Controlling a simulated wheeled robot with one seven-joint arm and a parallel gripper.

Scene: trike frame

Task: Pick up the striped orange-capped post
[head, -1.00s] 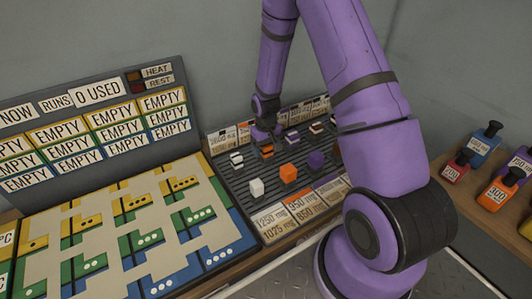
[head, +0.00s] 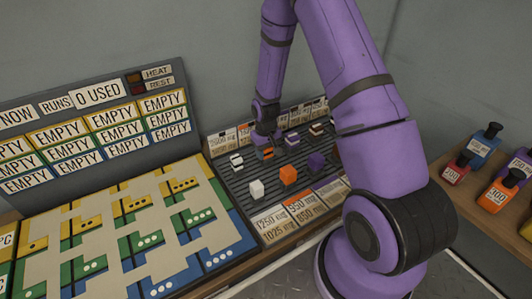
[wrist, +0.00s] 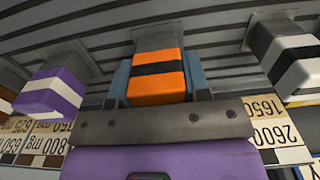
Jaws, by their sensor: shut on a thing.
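The striped orange-capped post (wrist: 157,72) has an orange top with a black band and stands in the middle of the wrist view. My gripper (wrist: 158,85) is shut on it, with a blue-grey finger on each side of the cap. In the head view the post (head: 266,154) is a small orange and dark block below my gripper (head: 267,145), partly hidden by it. A grey base shows behind the post in the wrist view. I cannot tell whether the post is clear of the rack.
On the slatted rack (head: 240,184), a purple-and-white post (wrist: 55,92) and a black-and-white post (wrist: 285,52) stand on either side. A plain orange block (head: 287,175), a white block (head: 257,189) and a purple block (head: 316,161) stand nearer the front.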

